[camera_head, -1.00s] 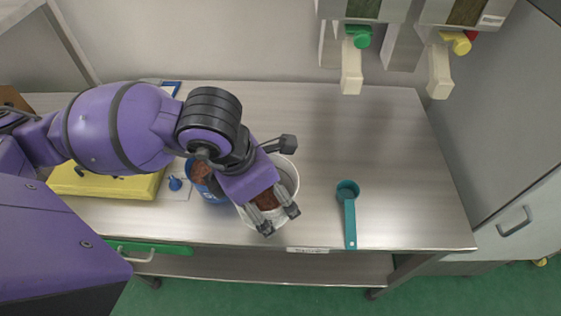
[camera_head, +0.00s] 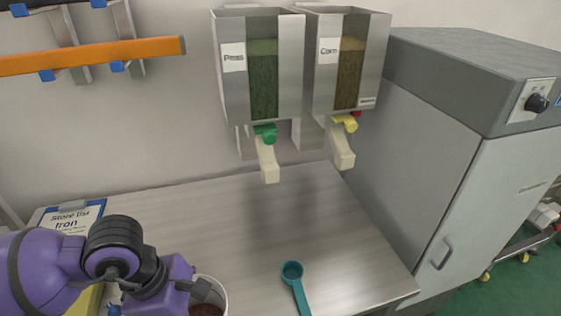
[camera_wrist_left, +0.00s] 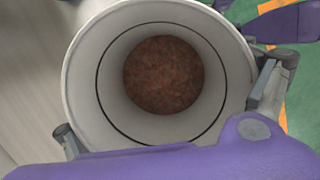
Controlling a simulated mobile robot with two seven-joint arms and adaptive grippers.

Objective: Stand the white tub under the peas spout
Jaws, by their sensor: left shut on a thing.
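The white tub (camera_head: 223,287) is at the bottom edge of the head view, partly cut off and hidden by my left arm. In the left wrist view I look down into the tub (camera_wrist_left: 82,75), which has reddish-brown stuff at its bottom. My left gripper (camera_wrist_left: 165,110) is shut on the tub, one finger on each side. In the head view the left gripper (camera_head: 203,296) is partly out of frame. The peas spout (camera_head: 269,165) is cream, below the green knob (camera_head: 266,134) of the dispenser labelled Peas (camera_head: 262,80). The bench below it is bare. My right gripper is out of view.
A corn dispenser (camera_head: 347,65) with a cream spout (camera_head: 343,153) hangs to the right. A teal scoop (camera_head: 293,275) lies on the steel bench (camera_head: 240,220). A grey cabinet (camera_head: 400,160) bounds the right side. A clipboard (camera_head: 62,218) is at the left.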

